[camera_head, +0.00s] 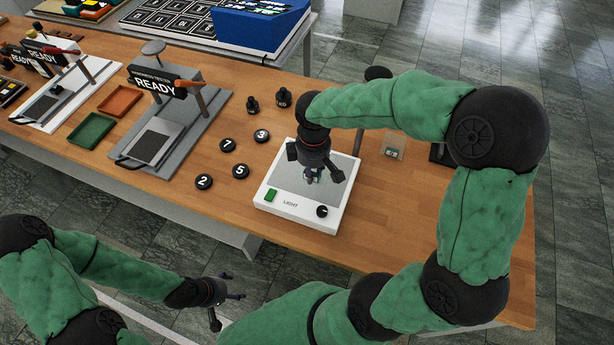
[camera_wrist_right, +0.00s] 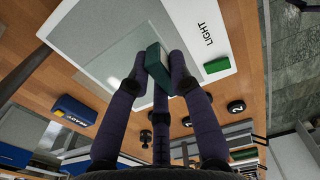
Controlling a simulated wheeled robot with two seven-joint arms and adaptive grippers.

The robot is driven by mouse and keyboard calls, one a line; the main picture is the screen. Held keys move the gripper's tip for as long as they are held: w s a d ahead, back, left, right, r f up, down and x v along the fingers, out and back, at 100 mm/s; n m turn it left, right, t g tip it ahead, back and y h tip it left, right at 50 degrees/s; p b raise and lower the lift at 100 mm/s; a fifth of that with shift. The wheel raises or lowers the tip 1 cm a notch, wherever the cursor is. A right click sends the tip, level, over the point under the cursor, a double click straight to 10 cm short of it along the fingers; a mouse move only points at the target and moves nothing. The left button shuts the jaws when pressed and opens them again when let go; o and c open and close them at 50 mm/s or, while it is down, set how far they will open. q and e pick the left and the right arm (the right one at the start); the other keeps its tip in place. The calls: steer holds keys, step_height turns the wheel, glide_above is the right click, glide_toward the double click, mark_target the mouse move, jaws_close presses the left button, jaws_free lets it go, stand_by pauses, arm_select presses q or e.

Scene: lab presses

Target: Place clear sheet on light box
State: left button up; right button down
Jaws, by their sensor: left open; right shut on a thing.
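The white light box (camera_head: 323,212) sits on the wooden table, with a grey-green panel on top, a green switch and a black knob. In the right wrist view the light box (camera_wrist_right: 206,47) lies just beyond my fingertips. My right gripper (camera_head: 313,180) points down over the panel, shut. In the wrist view my right gripper (camera_wrist_right: 158,72) pinches a small dark green block (camera_wrist_right: 154,58). My left gripper (camera_head: 228,291) is open and empty, off the table's front edge.
Numbered black discs (camera_head: 241,171) lie left of the light box. Two black weights (camera_head: 284,97) stand behind it, and a small clear holder (camera_head: 393,147) is at its right. A READY press (camera_head: 160,135) and a green tray (camera_head: 91,130) are further left.

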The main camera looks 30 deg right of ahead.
steer(key=w+f, duration=0.3)
steer(key=f, duration=0.1)
steer(key=shift+w+d+b, duration=0.1)
steer(key=shift+d+b, duration=0.15)
steer(key=shift+b, duration=0.1)
steer(key=shift+w+d+f+b, duration=0.15)
steer(key=shift+f+b, duration=0.1)
steer(key=shift+f, duration=0.7)
steer(key=shift+w+a+f+b, duration=0.1)
steer(key=shift+w+f+b, duration=0.1)
steer(key=shift+f, duration=0.75)
steer(key=shift+f, duration=0.1)
steer(key=c, duration=1.1)
jaws_free()
steer(key=shift+s, duration=0.1)
step_height(320, 180, up, 12)
steer(key=p, duration=0.2)
steer(key=shift+p, duration=0.35)
